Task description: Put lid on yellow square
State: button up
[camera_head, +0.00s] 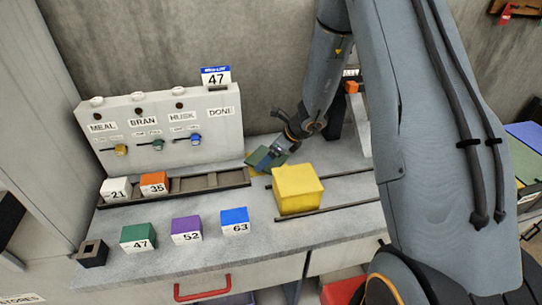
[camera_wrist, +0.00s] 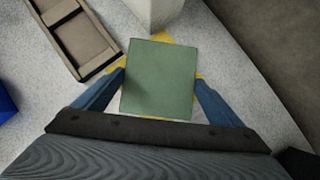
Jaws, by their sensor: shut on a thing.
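The lid is a flat green square. In the wrist view the lid (camera_wrist: 160,78) lies between the two blue fingers of my gripper (camera_wrist: 160,85), which is shut on its left and right sides. In the head view the lid (camera_head: 279,160) is partly hidden by my gripper (camera_head: 264,160), behind the yellow block. The yellow square (camera_wrist: 203,73) shows as thin edges around the lid in the wrist view, at the top, sides and bottom. The lid covers most of it and looks turned relative to it. I cannot tell whether the lid touches the yellow square or is held just above it.
A yellow block (camera_head: 298,190) stands on rails in front of my gripper. A slotted rack (camera_head: 210,183) holds white and orange blocks. Green, purple and blue (camera_head: 235,221) numbered blocks line the front. A labelled panel (camera_head: 160,130) stands behind the rack.

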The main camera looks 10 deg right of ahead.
jog(key=shift+f, duration=0.15)
jog(key=o, duration=0.9)
